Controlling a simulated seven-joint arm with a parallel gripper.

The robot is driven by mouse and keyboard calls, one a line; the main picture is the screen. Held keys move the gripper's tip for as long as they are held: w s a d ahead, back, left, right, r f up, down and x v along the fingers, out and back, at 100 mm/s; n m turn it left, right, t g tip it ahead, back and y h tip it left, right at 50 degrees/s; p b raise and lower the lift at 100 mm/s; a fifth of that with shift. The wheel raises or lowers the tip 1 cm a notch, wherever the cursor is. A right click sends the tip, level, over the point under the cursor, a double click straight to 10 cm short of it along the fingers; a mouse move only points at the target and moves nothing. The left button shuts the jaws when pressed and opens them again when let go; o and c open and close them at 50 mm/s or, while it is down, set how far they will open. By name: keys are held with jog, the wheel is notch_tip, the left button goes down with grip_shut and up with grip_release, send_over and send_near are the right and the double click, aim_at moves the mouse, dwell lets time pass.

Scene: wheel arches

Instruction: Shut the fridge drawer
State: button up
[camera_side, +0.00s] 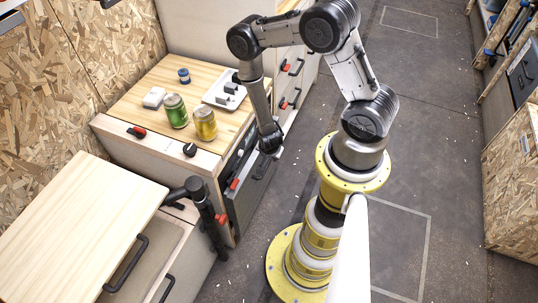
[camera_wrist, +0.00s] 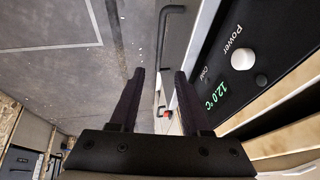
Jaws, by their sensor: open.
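The fridge drawer (camera_side: 250,190) has a dark grey front low in the wood-topped cabinet, below a black control panel. How far it stands out is hard to tell from the side. My gripper (camera_side: 271,146) hangs pointing down beside the upper right end of this front; I cannot tell whether it touches. In the wrist view my gripper (camera_wrist: 159,75) shows two dark fingers apart with nothing between them. Beyond the fingertips are a black bar handle (camera_wrist: 161,40) and a pale front edge. The fridge control panel (camera_wrist: 262,60), with a white knob and a green 12.0 °C readout, is at the right.
A pale-topped unit (camera_side: 80,220) with black handles fills the lower left. The grey floor (camera_side: 420,150) to the right is open.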

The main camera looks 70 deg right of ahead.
jog(key=y, duration=0.5)
send_near(269, 162)
jog(key=f, duration=0.2)
jog(key=w+f, duration=0.1)
jog(key=f, duration=0.4)
jog(key=shift+w+a+f, duration=0.1)
jog(key=shift+w+f, duration=0.15)
jog(key=shift+f, duration=0.15)
dwell(0.3)
grip_shut()
dwell(1.4)
